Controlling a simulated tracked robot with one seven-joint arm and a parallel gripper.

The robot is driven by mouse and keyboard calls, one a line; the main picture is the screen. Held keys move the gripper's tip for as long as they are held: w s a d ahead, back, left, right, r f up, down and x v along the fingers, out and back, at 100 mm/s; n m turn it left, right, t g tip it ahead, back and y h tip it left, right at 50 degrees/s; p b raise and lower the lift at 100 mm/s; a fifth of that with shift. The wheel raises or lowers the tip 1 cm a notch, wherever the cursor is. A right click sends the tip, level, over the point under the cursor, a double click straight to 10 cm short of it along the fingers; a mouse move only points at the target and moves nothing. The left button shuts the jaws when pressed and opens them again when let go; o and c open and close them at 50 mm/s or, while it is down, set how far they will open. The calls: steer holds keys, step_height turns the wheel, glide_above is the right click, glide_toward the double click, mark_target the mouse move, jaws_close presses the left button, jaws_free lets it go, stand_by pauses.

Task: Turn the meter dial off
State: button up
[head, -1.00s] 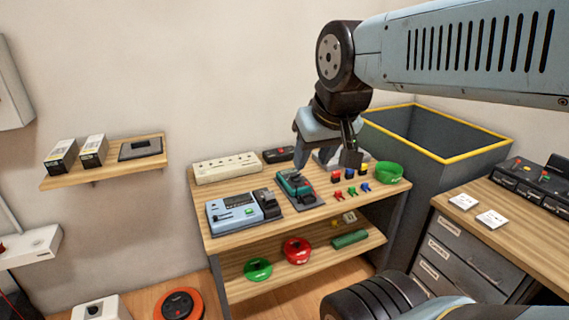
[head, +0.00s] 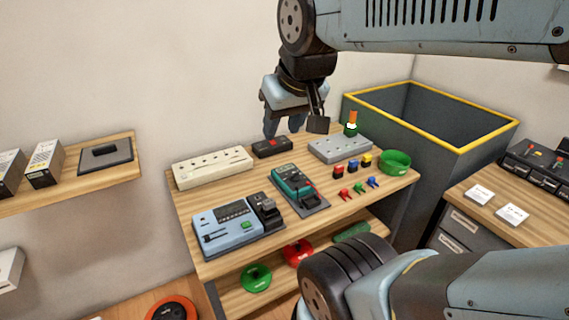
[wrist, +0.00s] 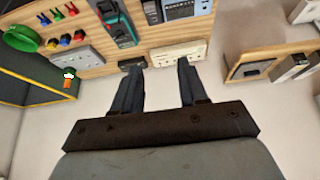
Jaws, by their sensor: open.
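The meter (head: 293,184) is a green and dark handheld unit lying on a grey pad on the wooden bench top; its dial setting is too small to read. It also shows upside down in the wrist view (wrist: 122,30), near the top edge. My gripper (head: 294,128) hangs in the air toward the back of the bench, behind the meter in the picture and apart from it. In the wrist view my gripper (wrist: 158,68) has its two fingers well apart with nothing between them.
A blue-grey instrument (head: 228,228) lies left of the meter. A white power strip (head: 212,167), a dark box with a red button (head: 272,147) and a grey block (head: 340,147) stand behind. Small coloured connectors and a green ring (head: 395,162) lie right. A tall yellow-rimmed bin (head: 420,140) stands beyond.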

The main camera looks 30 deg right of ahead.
steer(key=shift+o, duration=1.7)
steer(key=shift+w+f+m, duration=0.1)
steer(key=shift+w+m, duration=0.2)
steer(key=shift+o, duration=0.9)
steer(key=w+d+f+m+g, duration=0.1)
steer(key=w+d+f+m, duration=0.1)
steer(key=w+m, duration=0.4)
steer(key=shift+w+f+m, duration=0.4)
steer(key=shift+m, duration=0.1)
steer(key=m+y, duration=0.2)
steer(key=m, duration=2.1)
glide_above(295, 173)
steer(key=s+d, duration=0.2)
steer(key=s, duration=0.3)
step_height(295, 173, down, 18)
steer(key=x, duration=1.3)
steer(key=shift+s+d+f, duration=0.25)
steer(key=shift+s+f, duration=0.1)
steer(key=shift+f, duration=0.1)
steer(key=shift+m, duration=0.3)
